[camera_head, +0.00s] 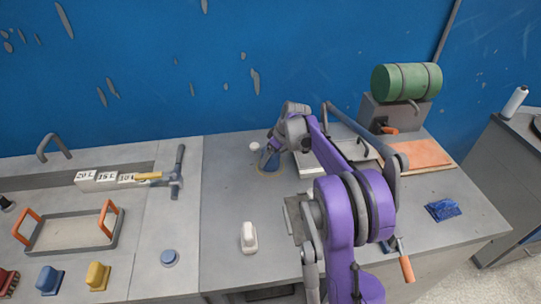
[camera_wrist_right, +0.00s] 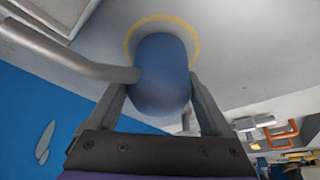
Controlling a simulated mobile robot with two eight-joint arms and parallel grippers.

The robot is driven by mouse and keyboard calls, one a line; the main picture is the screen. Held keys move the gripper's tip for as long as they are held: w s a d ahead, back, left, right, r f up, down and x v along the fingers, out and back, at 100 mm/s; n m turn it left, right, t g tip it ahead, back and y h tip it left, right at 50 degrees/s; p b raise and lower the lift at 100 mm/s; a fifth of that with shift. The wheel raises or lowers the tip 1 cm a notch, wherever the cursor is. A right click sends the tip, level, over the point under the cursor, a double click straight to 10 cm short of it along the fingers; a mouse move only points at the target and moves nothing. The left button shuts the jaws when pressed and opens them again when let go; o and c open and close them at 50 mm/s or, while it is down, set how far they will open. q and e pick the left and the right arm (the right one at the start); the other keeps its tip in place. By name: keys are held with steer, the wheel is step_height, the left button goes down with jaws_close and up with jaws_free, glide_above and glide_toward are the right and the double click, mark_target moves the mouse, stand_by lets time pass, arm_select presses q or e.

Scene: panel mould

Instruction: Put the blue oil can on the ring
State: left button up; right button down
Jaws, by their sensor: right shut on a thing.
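The blue oil can (camera_head: 269,158) is at the far middle of the bench in the head view, partly hidden by my right gripper (camera_head: 274,150). In the right wrist view the blue can (camera_wrist_right: 162,75) sits between the two fingers of my right gripper (camera_wrist_right: 164,100), which is shut on it. The yellow ring (camera_wrist_right: 148,19) is marked on the grey surface around the can's base in that view. In the head view part of the ring (camera_head: 268,173) shows around the can's foot. I cannot tell whether the can touches the surface. My left gripper is not in view.
A white bottle (camera_head: 249,237) stands nearer on the bench. A hammer (camera_head: 175,175), number blocks (camera_head: 97,180) and a tray with orange handles (camera_head: 72,230) are at left. A green cylinder (camera_head: 406,81) and an orange board (camera_head: 418,154) are at right.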

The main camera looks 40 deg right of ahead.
jaws_free()
steer(key=v, duration=1.2)
steer(key=m, duration=0.1)
glide_above(251, 225)
steer(key=w+d, duration=0.6)
steer(key=f, duration=0.2)
steer(key=shift+m+h, duration=0.5)
steer(key=s+a+f, duration=0.1)
steer(key=s+a, duration=0.3)
steer(key=s+a+f+p, duration=0.1)
steer(key=s, duration=0.1)
steer(key=shift+a+f, duration=0.35)
steer(key=shift+a, duration=0.05)
steer(key=shift+m+t, duration=0.5)
steer(key=shift+m, duration=0.1)
steer(key=s+a+f, duration=0.1)
steer(key=s+f, duration=0.1)
steer(key=s, duration=0.1)
steer(key=s+a+f, duration=0.2)
steer(key=s, duration=0.1)
steer(key=s+a+f, duration=0.2)
steer(key=s, duration=0.2)
steer(key=shift+a+f, duration=0.1)
steer(key=shift+f, duration=0.3)
steer(key=shift+w, duration=0.1)
